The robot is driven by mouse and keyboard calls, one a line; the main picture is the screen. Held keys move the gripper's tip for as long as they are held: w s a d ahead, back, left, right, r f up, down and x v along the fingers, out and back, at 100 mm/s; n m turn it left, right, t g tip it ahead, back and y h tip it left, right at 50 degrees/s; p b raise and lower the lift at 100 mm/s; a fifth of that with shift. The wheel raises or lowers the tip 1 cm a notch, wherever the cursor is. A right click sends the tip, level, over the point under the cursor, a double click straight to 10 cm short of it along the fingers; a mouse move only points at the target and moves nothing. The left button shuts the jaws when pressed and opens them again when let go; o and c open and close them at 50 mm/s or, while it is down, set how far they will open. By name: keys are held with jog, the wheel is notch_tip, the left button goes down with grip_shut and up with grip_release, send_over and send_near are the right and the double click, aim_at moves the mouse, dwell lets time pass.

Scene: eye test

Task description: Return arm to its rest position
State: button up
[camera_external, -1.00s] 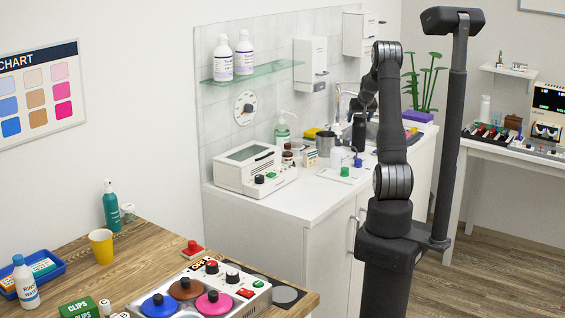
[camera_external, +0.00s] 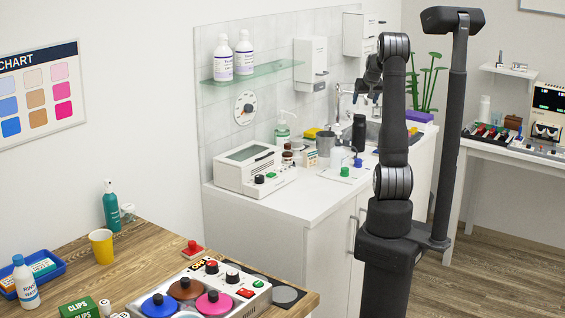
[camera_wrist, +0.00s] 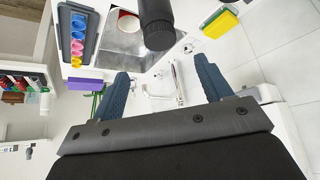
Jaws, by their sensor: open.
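My arm stands upright at the right of the external view. My gripper (camera_external: 366,92) hangs to the left of my upper arm, above the back of the white counter (camera_external: 312,208). In the wrist view my gripper (camera_wrist: 163,84) has its two blue fingers wide apart, with nothing between them. A black bottle (camera_external: 358,133) stands on the counter below my gripper. It also shows in the wrist view (camera_wrist: 156,25), beyond the fingertips and apart from them.
In the wrist view a sink (camera_wrist: 122,46), a yellow-green sponge (camera_wrist: 219,22), a purple block (camera_wrist: 84,84) and a rack of coloured cups (camera_wrist: 78,38) lie around. A glass shelf (camera_external: 252,72) with two bottles and wall dispensers (camera_external: 310,64) are left of my gripper.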

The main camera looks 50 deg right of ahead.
aim_at(360, 116)
jog(key=shift+r, duration=0.15)
jog(key=x, duration=1.2)
jog(key=shift+a, duration=0.1)
jog(key=shift+r, duration=1.55)
